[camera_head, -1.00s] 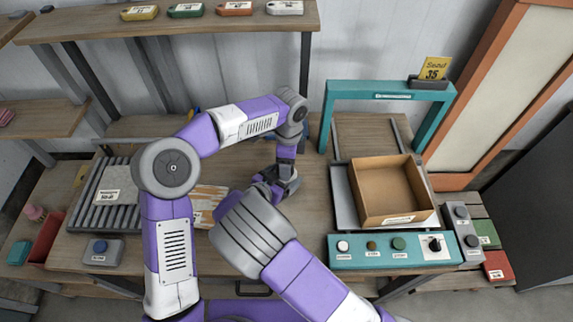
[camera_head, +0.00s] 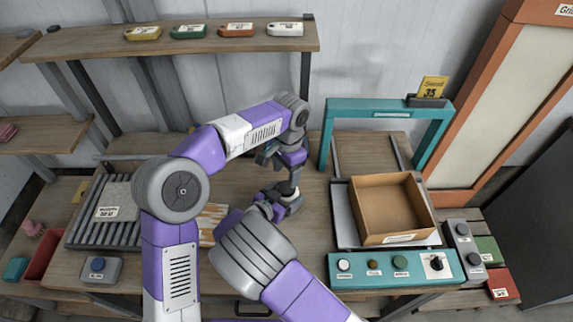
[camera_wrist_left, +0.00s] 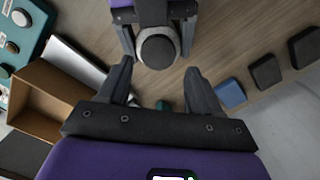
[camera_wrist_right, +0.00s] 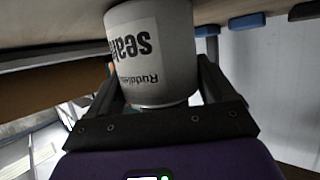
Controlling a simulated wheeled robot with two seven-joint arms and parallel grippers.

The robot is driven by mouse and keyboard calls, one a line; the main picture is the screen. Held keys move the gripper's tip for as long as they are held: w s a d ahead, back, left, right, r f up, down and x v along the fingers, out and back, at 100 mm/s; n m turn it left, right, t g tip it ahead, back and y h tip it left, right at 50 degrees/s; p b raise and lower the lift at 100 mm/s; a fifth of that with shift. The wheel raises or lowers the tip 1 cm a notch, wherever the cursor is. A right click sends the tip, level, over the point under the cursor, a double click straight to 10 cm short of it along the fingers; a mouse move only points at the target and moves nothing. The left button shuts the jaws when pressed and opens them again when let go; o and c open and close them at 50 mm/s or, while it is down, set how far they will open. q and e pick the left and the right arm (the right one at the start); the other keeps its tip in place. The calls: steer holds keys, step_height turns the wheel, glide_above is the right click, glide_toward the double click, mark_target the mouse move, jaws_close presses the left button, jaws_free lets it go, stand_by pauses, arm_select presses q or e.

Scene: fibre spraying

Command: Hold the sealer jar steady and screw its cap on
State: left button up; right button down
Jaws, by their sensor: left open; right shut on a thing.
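The sealer jar (camera_wrist_right: 155,75) is a pale cylinder with a white label, and it fills the middle of the right wrist view. My right gripper (camera_wrist_right: 157,82) is shut on its sides. In the left wrist view the jar's round dark top (camera_wrist_left: 157,48) has a lighter rim around it; whether this is a cap or the open mouth I cannot tell. My left gripper (camera_wrist_left: 158,75) is open with nothing between its fingers, and the jar top lies just beyond the fingertips.
An open cardboard box (camera_head: 391,208) stands right of my arms, behind a teal button panel (camera_head: 398,265). A teal frame (camera_head: 390,108) rises behind it. A roller conveyor (camera_head: 107,215) lies at left. A shelf (camera_head: 170,43) with several coloured blocks runs above the table's back.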

mark_target(285, 186)
arm_select(q)
steer(key=n, duration=0.2)
steer(key=r+n, duration=0.1)
steer(key=n, duration=0.3)
steer(key=shift+w+r, duration=0.1)
steer(key=shift+r, duration=0.15)
arm_select(e)
steer(key=shift+a, duration=0.15)
arm_select(q)
steer(key=n, duration=0.2)
steer(key=r+n, duration=0.1)
steer(key=n, duration=0.1)
steer(key=shift+n, duration=0.3)
steer(key=shift+f, duration=0.1)
steer(key=shift+a+f, duration=0.1)
steer(key=shift+f, duration=3.85)
